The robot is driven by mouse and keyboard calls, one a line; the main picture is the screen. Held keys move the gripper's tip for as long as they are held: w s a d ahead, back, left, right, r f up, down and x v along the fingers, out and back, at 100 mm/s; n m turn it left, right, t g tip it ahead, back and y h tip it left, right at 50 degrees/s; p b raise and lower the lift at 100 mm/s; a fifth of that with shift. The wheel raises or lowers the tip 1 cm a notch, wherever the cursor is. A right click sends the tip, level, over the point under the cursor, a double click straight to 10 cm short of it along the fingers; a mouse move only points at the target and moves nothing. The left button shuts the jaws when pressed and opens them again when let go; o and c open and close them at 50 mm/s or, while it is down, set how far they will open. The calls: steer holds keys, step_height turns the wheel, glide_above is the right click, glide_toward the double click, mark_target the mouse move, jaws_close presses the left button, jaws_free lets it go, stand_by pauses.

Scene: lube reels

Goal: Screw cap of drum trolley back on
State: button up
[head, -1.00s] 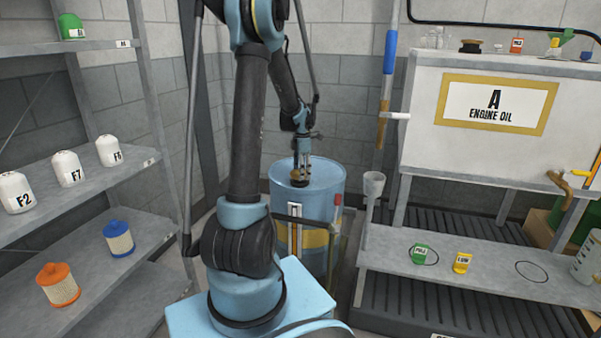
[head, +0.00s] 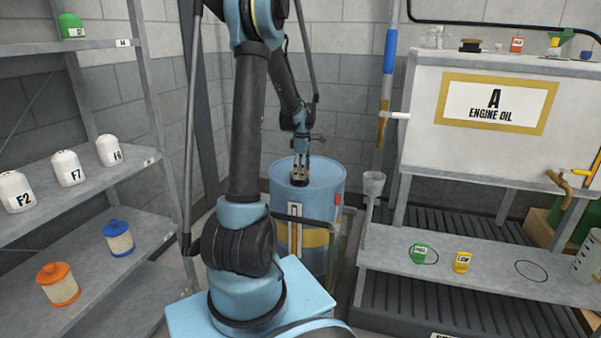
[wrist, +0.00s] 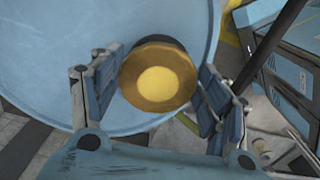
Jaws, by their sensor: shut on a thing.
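The blue drum (head: 330,194) with a yellow band stands on its trolley beyond my arm. My gripper (head: 300,176) points down at the drum's top. In the wrist view, the round brass-brown cap (wrist: 157,83) with a yellow centre sits between the fingers of my gripper (wrist: 159,86), which is shut on it. A dark rim shows just behind the cap, over the pale blue drum lid (wrist: 60,60). Whether the cap touches the drum's opening or its thread cannot be told. In the head view the fingers mostly hide the cap.
The trolley's frame and upright (head: 334,235) stand at the drum's right. A shelf with white canisters and filters (head: 150,243) is on the left. A wall stands close behind the drum.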

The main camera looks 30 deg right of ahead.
steer(key=shift+m, duration=0.5)
steer(key=o, duration=1.2)
steer(key=shift+o, duration=0.7)
steer(key=shift+r, duration=3)
